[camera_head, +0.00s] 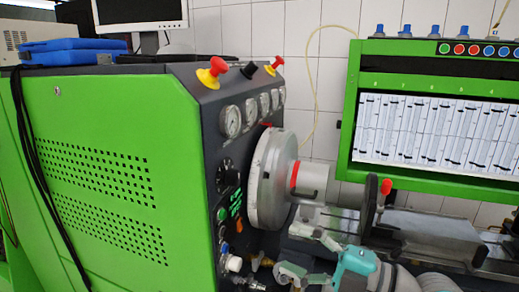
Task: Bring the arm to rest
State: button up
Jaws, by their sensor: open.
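My gripper (296,251) is at the bottom centre, in front of the pump testbench (110,165). Its two grey fingers point left and stand apart, with nothing seen between them. The teal part (355,263) behind the fingers and the grey arm link at the bottom right are mine. The lower part of the arm is cut off by the bottom edge. The gripper overlaps the bench's bed in the picture; I cannot tell the distance between them.
A large grey flywheel disc (270,178) sticks out from the green cabinet, above my gripper. A metal bed (425,232) with a red-tipped lever (386,187) lies to the right. Dials, knobs and red buttons line the panel. A green-framed tube display (440,125) stands behind.

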jog(key=s+d+f+m+t+h, duration=0.1)
jog(key=d+f+m+t+h, duration=0.15)
jog(key=f+m, duration=0.5)
jog(key=d+f+m+t+h, duration=0.1)
jog(key=f+m+t+h, duration=0.25)
jog(key=f+m, duration=0.4)
jog(key=s+d+f+m+h, duration=0.4)
jog(key=s+f+m+h, duration=0.3)
jog(key=f, duration=0.6)
jog(key=s+d+f+m+h, duration=0.2)
jog(key=s+f, duration=0.1)
jog(key=s, duration=0.5)
jog(key=s+d+f+m+h, duration=0.1)
jog(key=s+d+f, duration=0.15)
jog(key=s, duration=0.55)
jog(key=s+r+m, duration=0.1)
jog(key=s+r, duration=0.1)
jog(key=s, duration=1.1)
jog(key=shift+s+r+m+h, duration=0.2)
jog(key=shift+r+m+h, duration=0.1)
jog(key=shift+r+m, duration=0.1)
